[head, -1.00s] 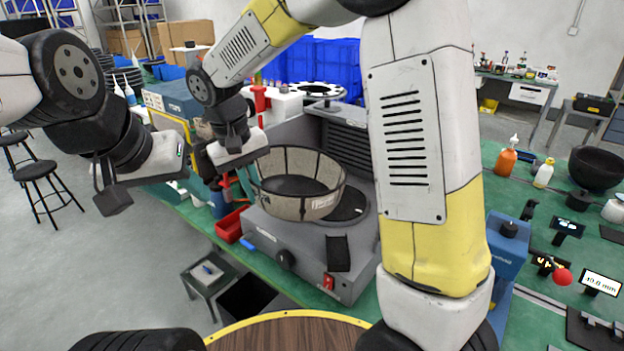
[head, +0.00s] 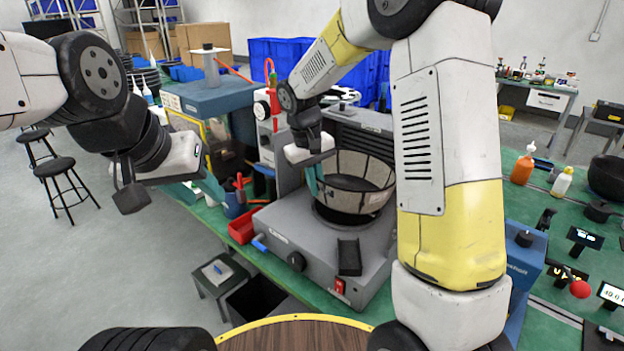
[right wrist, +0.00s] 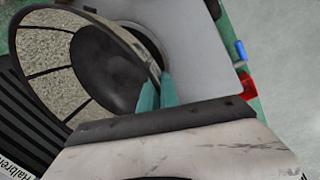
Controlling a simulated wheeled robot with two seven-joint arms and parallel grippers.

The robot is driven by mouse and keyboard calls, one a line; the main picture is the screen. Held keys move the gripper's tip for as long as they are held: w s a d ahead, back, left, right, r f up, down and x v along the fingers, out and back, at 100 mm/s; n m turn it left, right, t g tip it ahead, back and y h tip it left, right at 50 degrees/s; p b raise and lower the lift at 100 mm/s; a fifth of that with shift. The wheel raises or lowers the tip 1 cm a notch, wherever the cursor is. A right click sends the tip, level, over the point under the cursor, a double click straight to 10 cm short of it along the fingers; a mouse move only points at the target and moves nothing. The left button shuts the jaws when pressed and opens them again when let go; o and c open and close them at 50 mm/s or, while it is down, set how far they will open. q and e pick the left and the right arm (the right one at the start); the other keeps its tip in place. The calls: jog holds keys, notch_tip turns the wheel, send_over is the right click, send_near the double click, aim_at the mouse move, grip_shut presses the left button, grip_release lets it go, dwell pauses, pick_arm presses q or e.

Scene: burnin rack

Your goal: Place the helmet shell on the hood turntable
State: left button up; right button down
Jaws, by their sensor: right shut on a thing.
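The helmet shell (head: 352,180) is a pale, speckled, open bowl with dark bands and a dark inside bottom. My right gripper (head: 314,183) is shut on its near-left rim. The right wrist view shows the teal fingertips (right wrist: 156,92) pinching the rim of the shell (right wrist: 60,52). The dark hood turntable (head: 335,217) shows below the shell on the grey hood (head: 320,250). The shell covers most of it, and I cannot tell whether the two touch. My left gripper (head: 208,184) hangs at the left, away from the shell; its finger gap is not clear.
A red bin (head: 243,228) and a blue-grey machine (head: 210,95) stand left of the hood. Bottles (head: 522,168) and small gauges (head: 584,240) stand on the green bench to the right. My right arm hides part of the hood's right side.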

jog(key=shift+f, duration=0.3)
jog(key=c, duration=1.6)
grip_release()
notch_tip(320, 180, up, 11)
jog(key=a, duration=0.2)
jog(key=s+d+r+m+t+y, duration=0.2)
jog(key=s+d, duration=0.3)
jog(key=s, duration=0.6)
jog(key=s+d+r+m+t+y, duration=0.2)
jog(key=s+d+t, duration=0.1)
jog(key=s, duration=0.9)
jog(key=shift+d, duration=0.85)
